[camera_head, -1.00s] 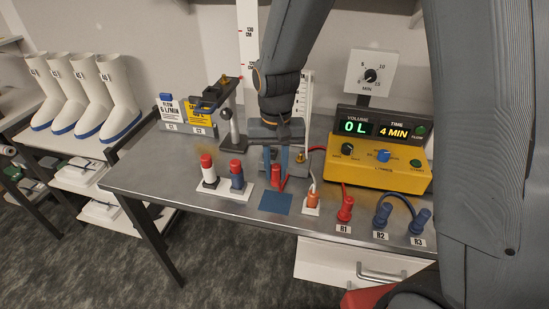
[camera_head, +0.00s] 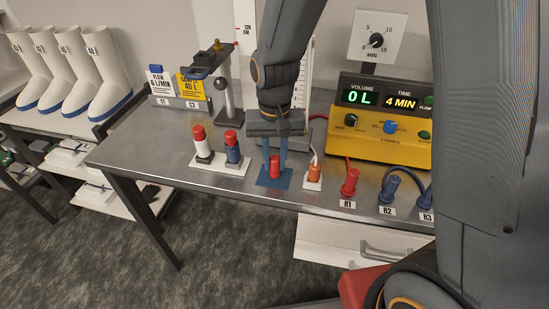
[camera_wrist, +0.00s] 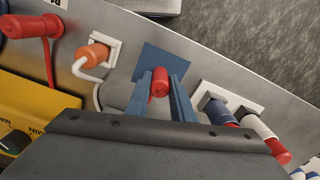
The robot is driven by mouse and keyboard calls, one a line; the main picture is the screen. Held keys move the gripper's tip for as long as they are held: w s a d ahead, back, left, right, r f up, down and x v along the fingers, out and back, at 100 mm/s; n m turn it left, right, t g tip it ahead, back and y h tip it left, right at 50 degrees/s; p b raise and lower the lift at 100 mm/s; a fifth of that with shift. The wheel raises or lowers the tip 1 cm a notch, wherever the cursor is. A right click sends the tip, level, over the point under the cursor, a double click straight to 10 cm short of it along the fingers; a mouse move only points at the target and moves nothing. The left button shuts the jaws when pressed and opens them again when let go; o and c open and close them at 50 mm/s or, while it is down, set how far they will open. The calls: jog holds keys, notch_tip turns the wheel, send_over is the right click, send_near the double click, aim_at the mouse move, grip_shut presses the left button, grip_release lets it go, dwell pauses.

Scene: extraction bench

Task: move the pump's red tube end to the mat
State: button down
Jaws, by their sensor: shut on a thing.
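The pump's red tube end (camera_head: 275,168) is upright between the two blue fingers of my gripper (camera_head: 274,172), which is shut on it. The blue mat (camera_head: 273,185) lies flat near the bench's front edge, and the tube end is over it. I cannot tell whether its base touches the mat. In the wrist view the red tube end (camera_wrist: 160,82) shows between the fingertips, with the mat (camera_wrist: 163,62) beyond it. The yellow pump (camera_head: 384,143) stands at the right and reads 0 L and 4 MIN. Most of the red tube is hidden.
An orange plug (camera_head: 314,172) on a white plate is close to the right of the mat. White-red (camera_head: 203,148) and blue-red (camera_head: 233,150) pieces stand on a plate at left. Red R1 (camera_head: 349,183) and blue R2 (camera_head: 388,190) connectors line the right front edge.

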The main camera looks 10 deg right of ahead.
jog(key=shift+f, duration=0.4)
dwell(0.3)
jog(key=c, duration=1.5)
grip_release()
jog(key=shift+o, duration=0.2)
jog(key=shift+r+b, duration=0.9)
jog(key=shift+r, duration=3.05)
